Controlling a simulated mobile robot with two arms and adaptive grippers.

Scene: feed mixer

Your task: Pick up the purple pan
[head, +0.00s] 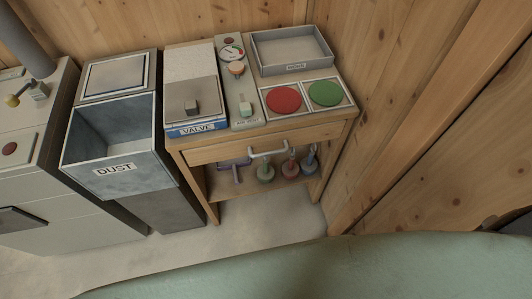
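A purple item (236,170), which looks like the purple pan, is on the lower shelf of the wooden cart, at the left end. The drawer front and its handle above partly cover it, so its full shape is hard to tell. Neither of my grippers shows in the head view.
The wooden cart (220,153) has a drawer with a white handle (268,153). Green (265,173), red (290,168) and blue (310,161) items stand beside the purple one. A grey DUST bin (118,178) stands left. Bare floor (255,224) lies in front; a wooden wall (400,110) is right.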

